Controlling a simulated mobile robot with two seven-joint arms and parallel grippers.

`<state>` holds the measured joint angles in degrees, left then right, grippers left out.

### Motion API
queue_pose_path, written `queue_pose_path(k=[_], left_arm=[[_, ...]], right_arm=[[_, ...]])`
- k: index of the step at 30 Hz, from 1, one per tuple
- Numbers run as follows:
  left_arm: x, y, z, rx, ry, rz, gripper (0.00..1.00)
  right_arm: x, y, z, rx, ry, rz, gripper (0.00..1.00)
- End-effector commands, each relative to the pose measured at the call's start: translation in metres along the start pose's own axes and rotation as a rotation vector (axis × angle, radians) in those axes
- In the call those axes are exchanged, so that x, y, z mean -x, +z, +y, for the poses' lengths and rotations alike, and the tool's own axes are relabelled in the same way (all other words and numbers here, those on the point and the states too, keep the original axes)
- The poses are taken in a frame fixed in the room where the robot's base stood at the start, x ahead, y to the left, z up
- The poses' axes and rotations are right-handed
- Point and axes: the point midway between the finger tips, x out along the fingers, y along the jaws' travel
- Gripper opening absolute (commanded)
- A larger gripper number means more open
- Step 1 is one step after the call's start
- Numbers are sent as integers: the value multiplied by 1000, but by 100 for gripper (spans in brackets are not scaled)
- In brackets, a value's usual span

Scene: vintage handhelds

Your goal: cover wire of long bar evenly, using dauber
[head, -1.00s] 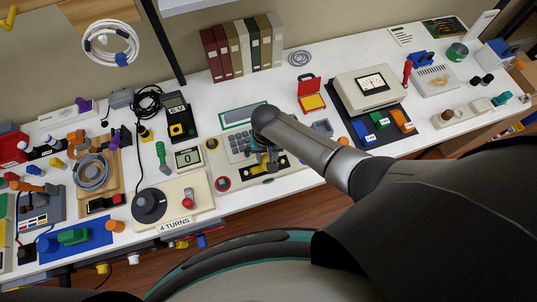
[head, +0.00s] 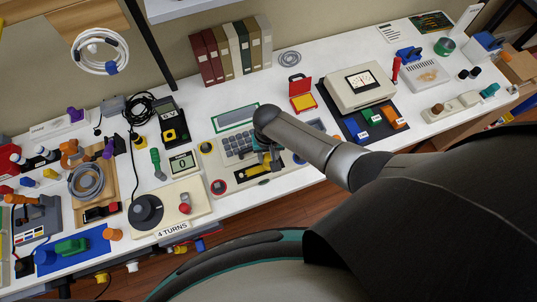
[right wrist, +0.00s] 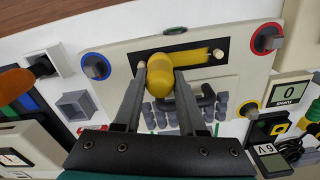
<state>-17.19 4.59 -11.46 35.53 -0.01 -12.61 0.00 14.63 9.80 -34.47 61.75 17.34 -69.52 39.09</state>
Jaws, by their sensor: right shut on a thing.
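My right gripper (head: 266,161) is over the pale keypad console (head: 207,160). It is shut on a yellow dauber, whose rounded body (right wrist: 158,84) sits between the fingers in the right wrist view. The dauber's other end is at the edge of a black recess (right wrist: 147,53) in the console. A yellow strip (right wrist: 192,55) lies along this recess, with a pale peg near each end. A dark curved piece (right wrist: 206,97) beside the keys may be part of the long bar; I cannot tell. Whether the dauber touches the strip is unclear. My left gripper is out of view.
A red case with a yellow pad (head: 303,98) stands open behind the console. A boxy meter (head: 355,88) is to the right. A dial box marked "4 TURNS" (head: 170,208) and a counter (head: 184,163) are to the left. White bench shows before the books (head: 232,50).

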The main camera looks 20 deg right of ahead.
Motion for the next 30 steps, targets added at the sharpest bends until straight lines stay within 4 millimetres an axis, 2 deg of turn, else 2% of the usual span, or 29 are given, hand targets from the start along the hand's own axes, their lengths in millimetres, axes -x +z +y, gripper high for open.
queue_pose_path(k=[7, 16, 30], left_arm=[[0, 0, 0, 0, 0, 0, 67], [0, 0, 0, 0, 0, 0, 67], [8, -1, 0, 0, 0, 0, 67]], right_arm=[[-1, 5, -19, 1, -1, 0, 0], [-1, 6, -20, 1, 0, -1, 0], [1, -1, 3, 0, 1, 0, 0]])
